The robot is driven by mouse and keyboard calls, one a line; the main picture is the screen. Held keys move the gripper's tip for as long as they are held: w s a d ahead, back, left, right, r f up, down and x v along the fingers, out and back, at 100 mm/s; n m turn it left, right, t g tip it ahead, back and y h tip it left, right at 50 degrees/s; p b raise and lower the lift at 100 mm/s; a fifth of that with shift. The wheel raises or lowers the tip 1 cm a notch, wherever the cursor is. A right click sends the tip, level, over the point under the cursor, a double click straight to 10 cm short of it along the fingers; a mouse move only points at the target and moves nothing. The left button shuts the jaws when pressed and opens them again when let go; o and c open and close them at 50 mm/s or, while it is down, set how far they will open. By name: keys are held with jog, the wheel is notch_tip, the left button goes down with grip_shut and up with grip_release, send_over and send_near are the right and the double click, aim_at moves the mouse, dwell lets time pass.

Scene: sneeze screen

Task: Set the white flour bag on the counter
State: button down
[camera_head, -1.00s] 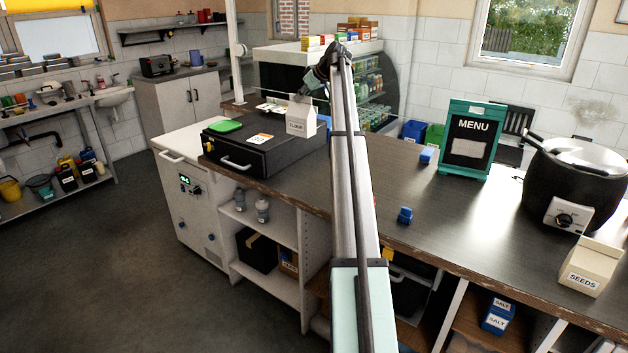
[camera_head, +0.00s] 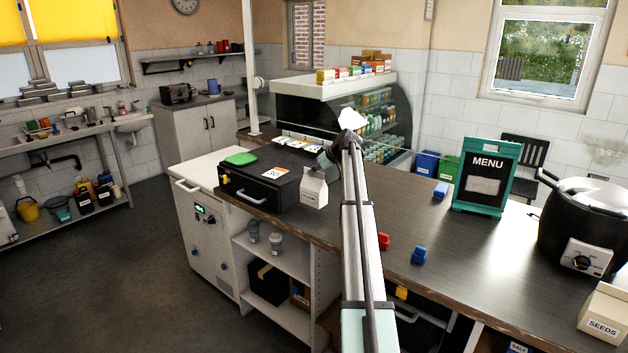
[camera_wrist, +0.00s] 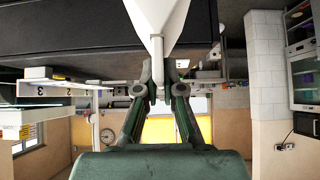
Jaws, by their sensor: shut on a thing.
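The white flour bag (camera_head: 314,189) is upright in the head view, with its label facing me. It is just right of the black cash drawer (camera_head: 262,186), over the wooden counter (camera_head: 400,262). I cannot tell whether its bottom touches the counter. My gripper (camera_head: 326,158) is at the top of the bag and shut on it. In the wrist view the bag (camera_wrist: 157,20) fills the top middle, with its folded top edge between my gripper's fingers (camera_wrist: 158,85). The arm hides part of the counter behind it.
A black soup pot (camera_head: 580,235) and a seeds bag (camera_head: 605,312) are farther right.

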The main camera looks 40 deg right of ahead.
aim_at(317, 178)
jog(key=shift+f+p, duration=0.6)
jog(key=shift+f, duration=1.65)
jog(key=shift+f, duration=0.15)
jog(key=c, duration=1.3)
grip_release()
jog(key=shift+r, duration=0.25)
jog(key=b+v, duration=0.3)
jog(key=v, duration=0.9)
jog(key=shift+s+a+f, duration=0.1)
jog(key=shift+f, duration=0.05)
